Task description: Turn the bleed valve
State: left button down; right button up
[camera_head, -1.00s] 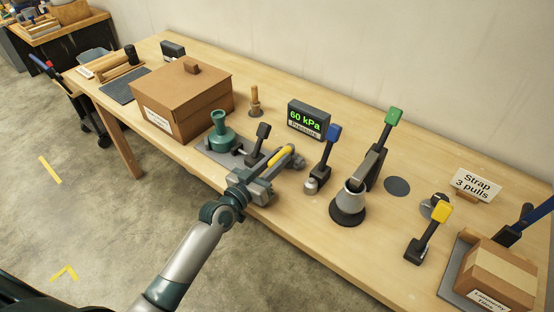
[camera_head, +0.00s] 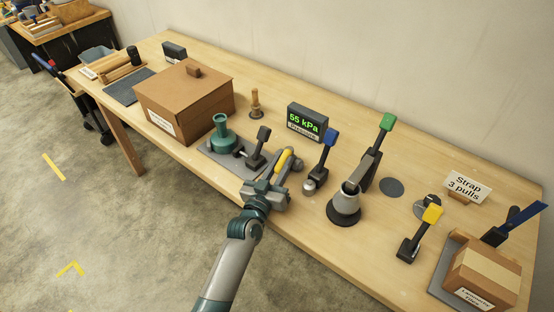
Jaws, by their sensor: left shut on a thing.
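The yellow handle (camera_head: 283,160), which looks like the bleed valve's, sits near the front edge of the workbench. My left gripper (camera_head: 284,166) is shut on it, with grey fingers along both sides. The valve's body and base are hidden behind the gripper. The pressure display (camera_head: 307,122) behind it reads 55 kPa in green. My right gripper is out of view.
Close left are a black lever (camera_head: 258,147) and a teal flask-like part (camera_head: 221,133) on a grey plate. Close right stand a blue-tipped lever (camera_head: 328,149) and a green-tipped lever (camera_head: 378,150). A brown box (camera_head: 186,98) is farther left.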

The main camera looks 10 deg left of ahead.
pick_arm(q)
jog(key=c, duration=1.5)
grip_release()
jog(key=shift+c, duration=0.2)
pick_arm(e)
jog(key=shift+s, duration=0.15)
pick_arm(q)
jog(key=shift+s, duration=0.15)
jog(key=shift+s+a, duration=0.1)
jog(key=shift+s, duration=0.1)
jog(key=b+v, duration=0.1)
jog(key=v, duration=0.5)
jog(key=shift+s+f, duration=0.15)
jog(key=shift+s, duration=0.05)
jog(key=b+v, duration=0.2)
jog(key=v, duration=0.8)
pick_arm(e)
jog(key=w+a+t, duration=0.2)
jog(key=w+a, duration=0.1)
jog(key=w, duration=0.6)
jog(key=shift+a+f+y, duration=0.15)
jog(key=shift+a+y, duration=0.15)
pick_arm(q)
jog(key=shift+s, duration=0.15)
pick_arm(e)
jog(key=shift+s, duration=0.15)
